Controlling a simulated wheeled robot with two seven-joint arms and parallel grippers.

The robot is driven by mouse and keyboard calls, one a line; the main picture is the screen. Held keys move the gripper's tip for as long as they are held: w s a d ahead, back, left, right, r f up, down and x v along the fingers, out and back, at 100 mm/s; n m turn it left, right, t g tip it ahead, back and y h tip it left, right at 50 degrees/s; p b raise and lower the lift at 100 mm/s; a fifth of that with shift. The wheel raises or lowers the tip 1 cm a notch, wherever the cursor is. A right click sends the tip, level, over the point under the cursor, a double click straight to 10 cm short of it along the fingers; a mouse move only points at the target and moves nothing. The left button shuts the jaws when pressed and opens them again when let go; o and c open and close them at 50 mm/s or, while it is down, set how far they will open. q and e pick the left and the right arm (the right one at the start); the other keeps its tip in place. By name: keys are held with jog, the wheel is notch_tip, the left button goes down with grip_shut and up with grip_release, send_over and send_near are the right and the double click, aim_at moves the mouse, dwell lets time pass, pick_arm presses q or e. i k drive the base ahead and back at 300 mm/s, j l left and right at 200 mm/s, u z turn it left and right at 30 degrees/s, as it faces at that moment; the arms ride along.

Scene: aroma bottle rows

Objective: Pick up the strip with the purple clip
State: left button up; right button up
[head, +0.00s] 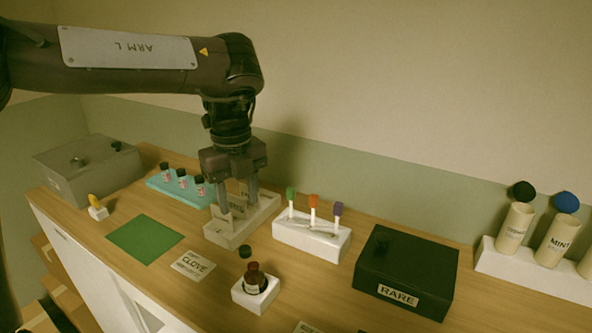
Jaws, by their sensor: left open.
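The strip with the purple clip (337,211) stands upright in a white holder (312,240), at the right end of its row. Beside it in the same holder stand a strip with an orange clip (313,203) and one with a green clip (291,195). My left gripper (237,210) points down, open, over a pale open box (226,236) to the left of the strip holder. Its fingers reach into or just in front of that box; I cannot tell whether they touch anything there. The right gripper is not in view.
A small brown bottle (254,276) stands in a white block, its dark cap (245,251) behind it. A black RARE box (412,272) stands right of the strip holder. A CLOVE card (194,266) and green mat (146,238) lie at left. Capped vials (182,180) stand behind.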

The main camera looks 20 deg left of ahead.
aim_at(338, 206)
jog(key=k, duration=1)
